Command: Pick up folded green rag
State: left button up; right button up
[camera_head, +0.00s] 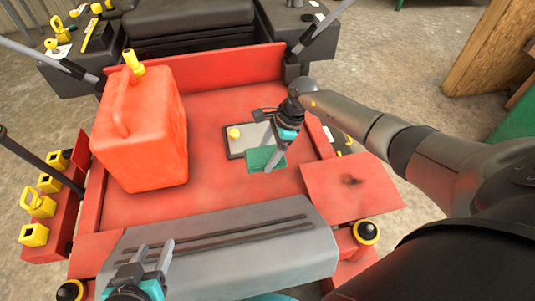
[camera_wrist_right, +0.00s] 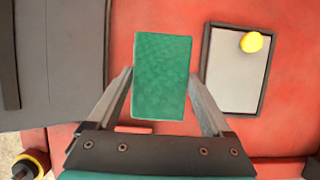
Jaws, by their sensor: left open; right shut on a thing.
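The folded green rag (camera_head: 262,159) is a small flat rectangle above the red deck (camera_head: 215,205), just in front of a small tray. My right gripper (camera_head: 272,163) reaches down to it and is shut on it. In the right wrist view the rag (camera_wrist_right: 162,72) lies between the two fingers of my right gripper (camera_wrist_right: 162,88). I cannot tell whether the rag still touches the deck. My left gripper (camera_head: 153,257) is open and empty at the front left, over the grey ribbed panel (camera_head: 225,250).
A grey-framed tray (camera_head: 262,133) with a yellow knob-like thing (camera_head: 234,133) sits right behind the rag. A large red fuel can (camera_head: 143,140) with a yellow spout stands at the left. A black seat (camera_head: 185,20) is at the back. The deck between can and rag is clear.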

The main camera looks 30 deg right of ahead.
aim_at(261, 156)
pick_arm(q)
jog(key=shift+s+a+g+y+p, duration=0.25)
jog(key=shift+s+a+g, duration=0.15)
jog(key=shift+a, duration=0.1)
jog(key=shift+s+a+g+y+p, duration=0.25)
jog(key=shift+a+g, duration=0.15)
jog(key=shift+a, duration=0.1)
pick_arm(e)
notch_tip(261, 156, up, 2)
jog(key=shift+r, duration=0.1)
pick_arm(q)
jog(key=shift+s+a+r+g+y+p, duration=0.1)
jog(key=shift+s+a+g+y+p, duration=0.35)
jog(key=shift+s+a+g, duration=0.55)
pick_arm(e)
jog(key=shift+r, duration=0.8)
pick_arm(q)
jog(key=shift+w, duration=0.1)
